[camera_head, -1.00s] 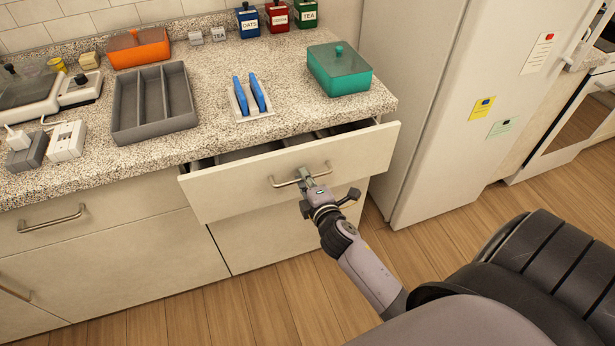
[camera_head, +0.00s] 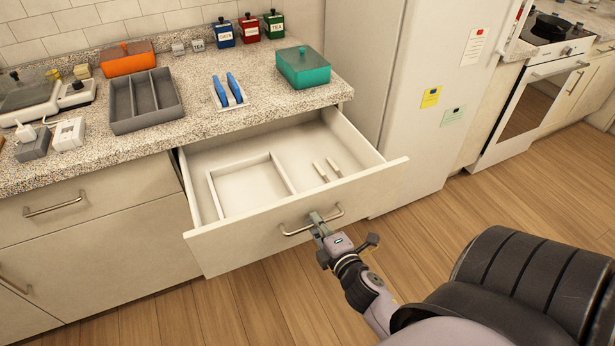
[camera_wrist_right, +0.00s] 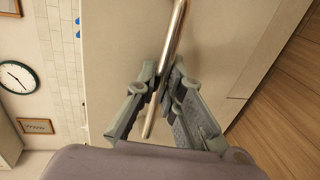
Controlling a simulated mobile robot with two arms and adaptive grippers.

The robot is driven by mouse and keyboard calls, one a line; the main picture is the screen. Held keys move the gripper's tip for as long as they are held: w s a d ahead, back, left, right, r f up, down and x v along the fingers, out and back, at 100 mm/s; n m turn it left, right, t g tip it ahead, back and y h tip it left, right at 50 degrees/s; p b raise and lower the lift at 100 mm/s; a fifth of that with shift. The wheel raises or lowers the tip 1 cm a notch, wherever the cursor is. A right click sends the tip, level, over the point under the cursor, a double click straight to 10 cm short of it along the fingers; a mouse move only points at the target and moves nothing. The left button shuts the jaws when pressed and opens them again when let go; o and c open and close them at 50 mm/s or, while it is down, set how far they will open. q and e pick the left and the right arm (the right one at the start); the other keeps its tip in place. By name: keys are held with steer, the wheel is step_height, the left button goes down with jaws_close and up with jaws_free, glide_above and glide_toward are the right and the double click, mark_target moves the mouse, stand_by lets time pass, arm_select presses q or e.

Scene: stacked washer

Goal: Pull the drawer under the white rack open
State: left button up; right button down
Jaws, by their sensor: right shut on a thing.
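The drawer (camera_head: 290,229) under the counter stands well open, with its inside showing. Inside are a white divider frame (camera_head: 212,190) and two small light-coloured pieces (camera_head: 326,171). The white rack (camera_head: 229,103) holding two blue items stands on the counter above the drawer. My right gripper (camera_head: 318,222) is shut on the drawer's metal bar handle (camera_head: 297,231). In the right wrist view the gripper fingers (camera_wrist_right: 160,85) close around the handle bar (camera_wrist_right: 172,50). My left gripper is not in view.
A grey divided tray (camera_head: 144,101), an orange box (camera_head: 127,61) and a teal box (camera_head: 303,69) stand on the counter. The fridge (camera_head: 410,90) stands to the right of the drawer. The wooden floor (camera_head: 440,215) in front is clear.

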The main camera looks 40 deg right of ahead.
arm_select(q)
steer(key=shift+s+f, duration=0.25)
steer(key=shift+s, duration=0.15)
arm_select(e)
steer(key=v, duration=0.2)
steer(key=f+v, duration=0.1)
steer(key=v, duration=0.1)
steer(key=shift+s+r, duration=0.1)
steer(key=shift+s, duration=0.15)
steer(key=c, duration=2)
jaws_free()
steer(key=shift+o, duration=0.2)
